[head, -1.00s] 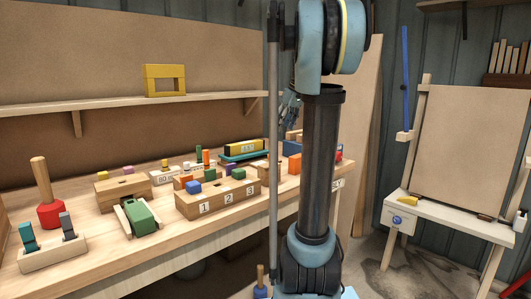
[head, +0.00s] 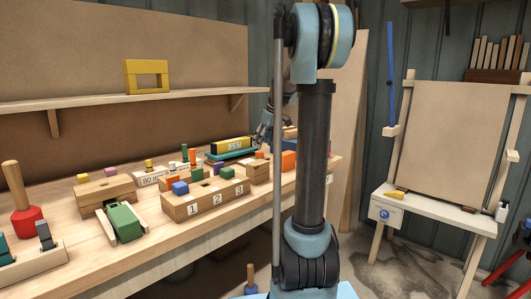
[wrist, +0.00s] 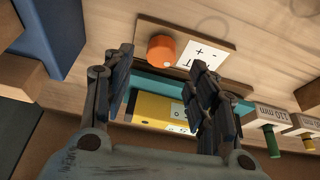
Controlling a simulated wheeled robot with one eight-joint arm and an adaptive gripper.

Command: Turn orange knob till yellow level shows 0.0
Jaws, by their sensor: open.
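The orange knob (wrist: 161,50) stands on a small wooden board in the wrist view, beside a white card (wrist: 202,55) marked + and -. The yellow level (wrist: 150,111) lies on a teal base (wrist: 160,84) between the knob and my palm. In the head view the yellow level (head: 230,144) sits on the teal base (head: 216,156) at the back of the bench; its white readout is too small to read surely. My gripper (wrist: 163,66) is open, its fingers spread either side of the knob's line, with no visible contact. The knob cannot be made out in the head view.
In the wrist view a blue block (wrist: 55,35) is at left and labelled 110 mm blocks (wrist: 268,118) at right.

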